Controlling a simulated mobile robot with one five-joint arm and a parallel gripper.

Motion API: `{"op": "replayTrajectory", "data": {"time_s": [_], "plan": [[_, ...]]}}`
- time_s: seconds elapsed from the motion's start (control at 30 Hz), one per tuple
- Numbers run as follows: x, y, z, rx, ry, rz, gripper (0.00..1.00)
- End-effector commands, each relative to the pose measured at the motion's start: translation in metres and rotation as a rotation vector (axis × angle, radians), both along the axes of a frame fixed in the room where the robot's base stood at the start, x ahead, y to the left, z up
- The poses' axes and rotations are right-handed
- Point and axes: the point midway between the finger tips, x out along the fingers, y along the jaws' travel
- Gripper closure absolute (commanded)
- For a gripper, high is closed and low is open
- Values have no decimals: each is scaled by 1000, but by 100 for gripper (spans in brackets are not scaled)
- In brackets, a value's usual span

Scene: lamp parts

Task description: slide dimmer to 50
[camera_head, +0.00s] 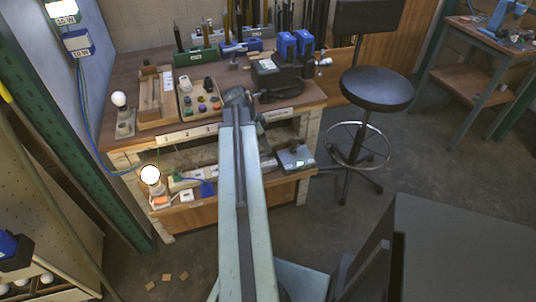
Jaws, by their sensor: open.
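I cannot make out for sure which thing is the dimmer. A grey box with a small raised part (295,157) sits at the right end of the lower shelf; its markings are too small to read. A lit round bulb (150,174) stands in a holder at the left end of that shelf. An unlit-looking white bulb (119,99) stands in a grey holder at the bench top's left edge. My gripper (238,97) is at the far end of my arm, over the bench top's front edge, left of a dark machine. It is open; my arm partly hides it and the shelf middle.
The bench top (130,62) holds a wooden tray (157,96), a tray of small parts (199,99), blue boxes (287,46) and a dark machine (277,77). A black stool (377,90) stands right. Wood pieces lie on the open floor.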

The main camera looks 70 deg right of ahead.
Motion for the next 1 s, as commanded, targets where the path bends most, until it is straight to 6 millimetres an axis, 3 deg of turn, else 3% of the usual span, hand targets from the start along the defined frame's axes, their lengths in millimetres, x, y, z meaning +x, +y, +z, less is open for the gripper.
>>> {"op": "replayTrajectory", "data": {"time_s": [0.03, 0.2, 0.5, 0.67, 0.7, 1.0], "plan": [[-3, -3, -19, 0, 0, -1, 55], [-11, -9, -42, 0, 0, 0, 55], [-13, -11, -42, 1, 1, 3, 55], [-12, -10, -42, 1, 1, 3, 96], [-12, -10, -42, 1, 1, 3, 100], [-12, -10, -42, 2, 0, 4, 100]]}}
